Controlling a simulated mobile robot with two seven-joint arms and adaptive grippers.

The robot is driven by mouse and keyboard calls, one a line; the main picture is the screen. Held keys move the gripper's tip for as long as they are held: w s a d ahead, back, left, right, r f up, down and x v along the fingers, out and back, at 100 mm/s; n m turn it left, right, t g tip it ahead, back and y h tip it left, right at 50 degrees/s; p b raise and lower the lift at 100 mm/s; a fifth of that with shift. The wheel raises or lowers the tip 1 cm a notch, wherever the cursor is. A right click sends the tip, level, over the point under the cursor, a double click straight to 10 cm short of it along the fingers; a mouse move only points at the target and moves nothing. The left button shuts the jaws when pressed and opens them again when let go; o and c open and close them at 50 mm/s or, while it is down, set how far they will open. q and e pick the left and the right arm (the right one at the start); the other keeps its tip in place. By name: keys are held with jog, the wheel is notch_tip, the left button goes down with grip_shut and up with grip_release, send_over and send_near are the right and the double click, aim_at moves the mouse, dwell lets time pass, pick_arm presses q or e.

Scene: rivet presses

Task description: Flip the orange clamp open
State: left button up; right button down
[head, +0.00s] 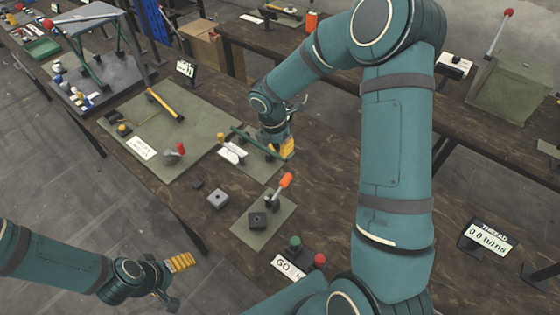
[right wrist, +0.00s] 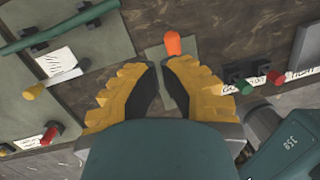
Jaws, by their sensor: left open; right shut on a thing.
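The orange clamp (head: 286,181) stands on a small green plate (head: 277,227), its orange-tipped lever tilted up to the right. My right gripper (head: 285,149) is above and behind the clamp in the head view. In the wrist view its yellow fingers (right wrist: 165,68) are part-way together, and I see nothing between them. My left gripper (head: 181,264) is open and empty, off the bench's front edge.
A green bar handle (head: 262,145) and white card (head: 233,152) lie close to my right gripper. A green button (head: 295,242) and red button (head: 320,259) stand in front, by a GO card (head: 287,267).

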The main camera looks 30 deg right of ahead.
jog(key=shift+w+d+r, duration=0.15)
jog(key=shift+d+r, duration=0.05)
jog(key=shift+r, duration=0.35)
jog(key=shift+w+d+r, duration=0.1)
jog(key=shift+d+r, duration=0.05)
jog(key=shift+r, duration=0.35)
jog(key=shift+w+d+r, duration=0.15)
jog(key=shift+d+r, duration=0.05)
jog(key=shift+r, duration=0.35)
jog(key=shift+s+f, duration=0.1)
